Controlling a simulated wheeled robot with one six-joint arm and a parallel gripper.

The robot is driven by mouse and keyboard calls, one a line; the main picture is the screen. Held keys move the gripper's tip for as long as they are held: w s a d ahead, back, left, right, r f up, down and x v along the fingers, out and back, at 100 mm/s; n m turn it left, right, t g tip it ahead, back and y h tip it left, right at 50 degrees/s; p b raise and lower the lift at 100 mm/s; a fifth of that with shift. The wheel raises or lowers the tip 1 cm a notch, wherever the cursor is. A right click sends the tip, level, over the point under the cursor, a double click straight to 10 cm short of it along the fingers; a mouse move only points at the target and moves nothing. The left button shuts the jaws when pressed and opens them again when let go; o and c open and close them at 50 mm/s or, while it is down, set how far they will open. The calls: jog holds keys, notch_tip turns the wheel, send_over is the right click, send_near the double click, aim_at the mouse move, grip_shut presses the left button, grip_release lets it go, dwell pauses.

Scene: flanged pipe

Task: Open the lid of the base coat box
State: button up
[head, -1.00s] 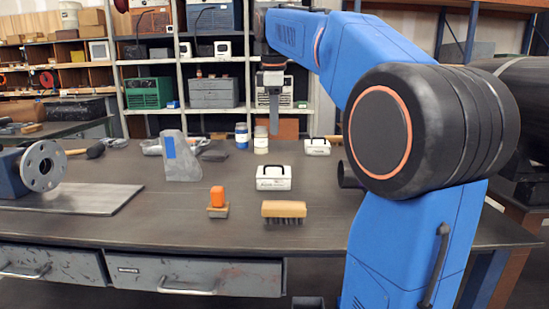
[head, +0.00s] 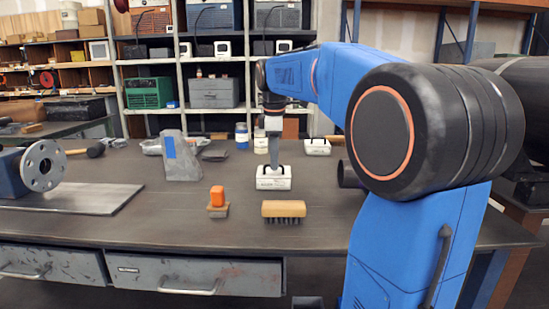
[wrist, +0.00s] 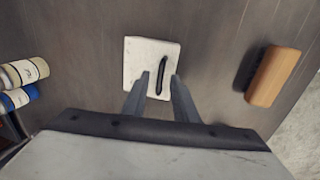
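A small white box with a dark handle on its lid (head: 273,183) stands mid-table; its label is too small to read. In the wrist view the same box (wrist: 138,58) shows from above, its lid down. My gripper (wrist: 160,77) points down over it with its fingers apart, one on each side of the handle (wrist: 162,66). In the head view my gripper (head: 273,165) is at the lid's height or just above; I cannot tell if it touches. A second white handled box (head: 317,147) stands farther back, to the right. Which is the base coat box is not readable.
A wooden brush (head: 284,209) and an orange-topped block (head: 217,201) lie in front of the box. Two jars (head: 242,136) stand behind it. A grey angled block (head: 180,158) and a flanged pipe (head: 43,166) are at left.

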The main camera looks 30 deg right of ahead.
jog(key=shift+c, duration=0.5)
grip_shut()
dwell(0.8)
